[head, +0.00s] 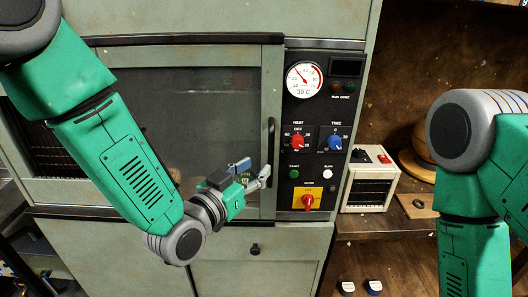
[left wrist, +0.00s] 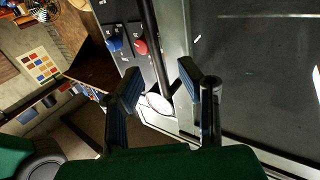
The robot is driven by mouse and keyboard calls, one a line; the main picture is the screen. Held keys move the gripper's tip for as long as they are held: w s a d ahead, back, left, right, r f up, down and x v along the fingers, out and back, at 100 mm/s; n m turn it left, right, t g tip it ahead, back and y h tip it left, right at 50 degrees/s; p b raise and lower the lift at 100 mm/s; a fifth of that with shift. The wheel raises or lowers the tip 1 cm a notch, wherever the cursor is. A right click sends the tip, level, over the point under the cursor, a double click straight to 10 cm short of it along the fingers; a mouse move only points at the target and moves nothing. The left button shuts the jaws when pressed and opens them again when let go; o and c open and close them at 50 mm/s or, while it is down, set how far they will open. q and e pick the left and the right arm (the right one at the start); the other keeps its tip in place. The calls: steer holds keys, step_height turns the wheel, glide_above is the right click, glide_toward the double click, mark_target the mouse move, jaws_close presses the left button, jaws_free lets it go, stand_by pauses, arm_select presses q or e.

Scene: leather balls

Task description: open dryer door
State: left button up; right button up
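The dryer door (head: 185,55) is a pale green framed panel with a dark window. It looks shut. Its black vertical handle (head: 271,143) is on the right edge, beside the control panel. My left gripper (head: 258,172) is at the handle's lower part. In the left wrist view the fingers of my left gripper (left wrist: 158,90) are spread apart, and the dark handle bar (left wrist: 152,45) shows in the gap between them. I cannot tell whether a finger touches it. My right arm shows at the right, but its gripper is out of view.
The black control panel (head: 320,125) with gauge, knobs and a red switch (head: 308,201) stands just right of the handle. A small cream device (head: 370,182) sits on a wooden shelf (head: 385,225) farther right. A lower cabinet (head: 230,278) is below the door.

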mark_target(272, 159)
arm_select(q)
steer(key=x, duration=0.3)
steer(key=p+x, duration=0.1)
steer(key=x, duration=0.1)
steer(key=shift+w, duration=0.45)
steer(key=shift+a+f, duration=0.1)
steer(key=shift+a, duration=0.15)
steer(key=shift+d, duration=0.1)
steer(key=shift+s+d, duration=0.2)
steer(key=shift+d, duration=0.65)
jaws_close()
steer(key=shift+d, duration=0.25)
steer(key=shift+w+a, duration=0.1)
arm_select(e)
steer(key=shift+w+d+r, duration=0.1)
steer(key=shift+d+r, duration=0.25)
steer(key=shift+d, duration=0.45)
